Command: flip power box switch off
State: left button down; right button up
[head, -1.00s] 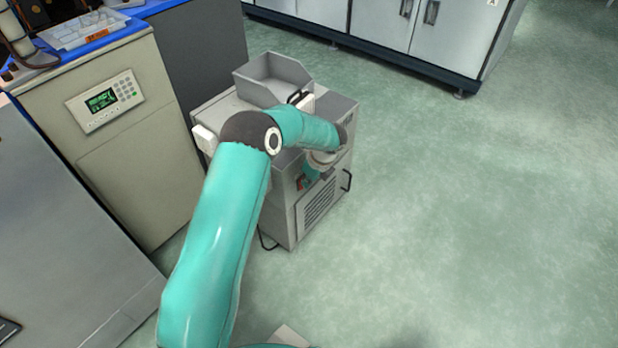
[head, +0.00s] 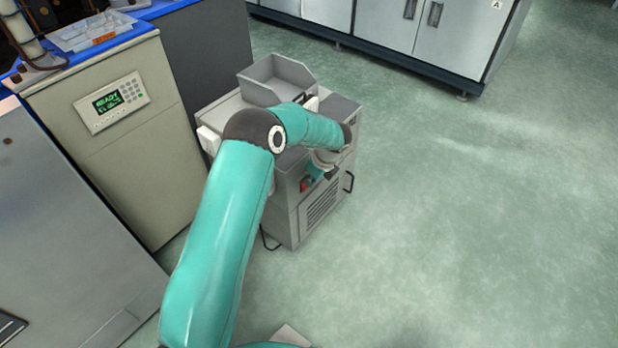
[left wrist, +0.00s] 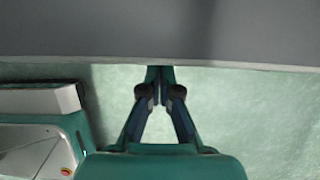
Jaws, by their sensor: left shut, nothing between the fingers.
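The grey power box (head: 284,205) stands on the floor in the middle of the head view, with a vented front and a black side handle. A small red part (head: 305,185), apparently the switch, shows on its front, partly covered by my left wrist. My left arm reaches over the box, and its gripper (head: 318,173) is close to the front by the red part. Whether it touches is hidden. In the left wrist view the left gripper (left wrist: 160,72) is shut and empty, its tips at the edge of a grey surface (left wrist: 200,35). My right gripper is out of view.
An open grey hopper (head: 277,78) sits on top of the box. A beige cabinet with a green display (head: 108,100) stands to the left, and light grey cabinets (head: 420,40) stand at the back. The green floor (head: 480,220) to the right is clear.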

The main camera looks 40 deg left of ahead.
pick_arm(q)
jog(key=d+p+v, duration=0.1)
jog(key=p+v, duration=0.2)
jog(key=v, duration=0.8)
jog(key=shift+f, duration=0.15)
